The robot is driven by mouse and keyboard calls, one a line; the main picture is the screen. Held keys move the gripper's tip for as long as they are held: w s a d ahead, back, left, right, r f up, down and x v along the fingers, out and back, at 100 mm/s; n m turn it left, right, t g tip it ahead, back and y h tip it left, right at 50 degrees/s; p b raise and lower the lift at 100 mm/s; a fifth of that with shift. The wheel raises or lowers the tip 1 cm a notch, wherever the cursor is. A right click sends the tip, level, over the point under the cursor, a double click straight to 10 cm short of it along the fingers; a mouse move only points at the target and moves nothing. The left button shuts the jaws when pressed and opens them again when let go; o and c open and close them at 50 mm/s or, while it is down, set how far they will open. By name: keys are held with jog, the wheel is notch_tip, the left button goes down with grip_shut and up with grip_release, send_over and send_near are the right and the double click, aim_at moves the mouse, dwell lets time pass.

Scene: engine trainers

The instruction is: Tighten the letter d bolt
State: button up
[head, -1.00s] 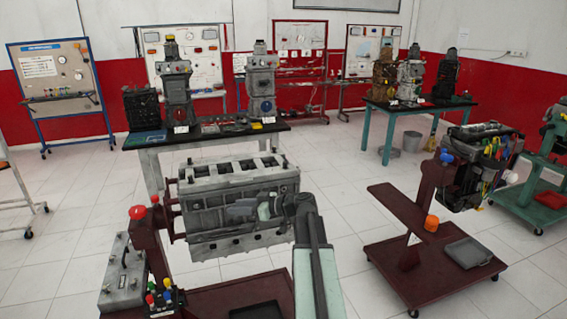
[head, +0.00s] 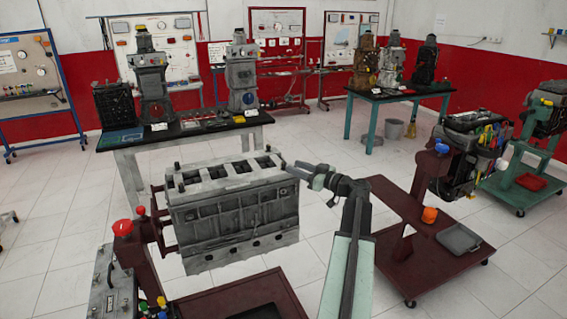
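The grey engine block (head: 235,212) hangs on a dark red stand at the centre left in the head view. Small upright pegs or bolts show along its top, but no letter is readable, so I cannot tell which is the letter d bolt. My gripper (head: 297,171) points left, its dark fingertips beside or over the right end of the block's top. I cannot tell whether it touches the block. The fingers are too small to show whether they are open or shut, and nothing clear shows between them.
A dark red stand (head: 398,245) with an orange cup (head: 429,215) and a grey tray (head: 459,238) is at the right. A black-topped table (head: 180,131) stands behind the block. A control box (head: 112,290) is at the lower left. White tiled floor is free between.

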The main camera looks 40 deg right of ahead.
aim_at(284, 162)
jog(key=w, duration=0.6)
jog(key=shift+w+a, duration=0.25)
jog(key=shift+a, duration=0.1)
